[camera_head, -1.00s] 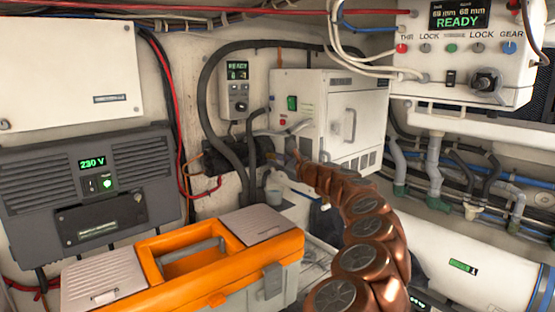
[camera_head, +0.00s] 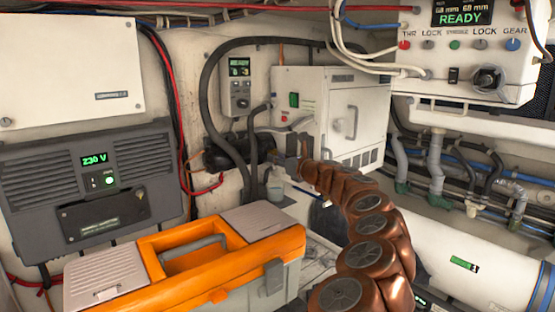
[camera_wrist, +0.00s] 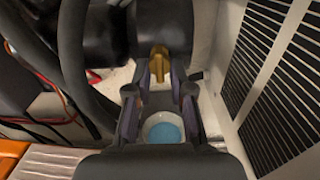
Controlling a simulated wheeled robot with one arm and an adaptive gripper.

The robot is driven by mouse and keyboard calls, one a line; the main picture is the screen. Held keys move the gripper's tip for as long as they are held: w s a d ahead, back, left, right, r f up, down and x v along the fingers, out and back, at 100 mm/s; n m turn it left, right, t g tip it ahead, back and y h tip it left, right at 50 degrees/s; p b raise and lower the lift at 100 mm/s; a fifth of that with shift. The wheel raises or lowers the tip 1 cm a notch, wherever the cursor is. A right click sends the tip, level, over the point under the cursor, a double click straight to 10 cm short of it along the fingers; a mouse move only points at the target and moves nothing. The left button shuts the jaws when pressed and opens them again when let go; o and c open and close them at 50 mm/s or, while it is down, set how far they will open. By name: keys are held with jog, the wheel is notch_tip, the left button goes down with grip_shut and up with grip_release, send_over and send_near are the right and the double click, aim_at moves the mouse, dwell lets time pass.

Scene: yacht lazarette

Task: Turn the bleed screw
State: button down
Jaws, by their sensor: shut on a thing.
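The bleed screw, a brass-coloured piece (camera_wrist: 160,58), shows in the wrist view at the front of a dark cylindrical body (camera_wrist: 108,30). My gripper (camera_wrist: 160,78) has its two fingers on either side of the brass piece's lower end and is shut on it. In the head view my gripper (camera_head: 286,160) reaches the dark fitting below the hoses, and the screw is hidden there. A cup with blue inside (camera_wrist: 163,132) shows below and between the fingers in the wrist view.
An orange-and-grey toolbox (camera_head: 262,243) stands in front at the left. A white cabinet (camera_head: 352,112) with vents is close on the right of my gripper. Black hoses (camera_head: 212,125) run close on its left. A white cylinder (camera_head: 480,262) lies at the lower right.

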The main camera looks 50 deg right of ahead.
jog(key=shift+f, duration=0.1)
jog(key=c, duration=1)
grip_release()
jog(key=shift+s+a, duration=0.2)
jog(key=shift+s, duration=1.8)
jog(key=shift+s+a, duration=0.2)
jog(key=shift+s, duration=1.8)
jog(key=shift+s+a, duration=0.2)
jog(key=shift+s, duration=1.8)
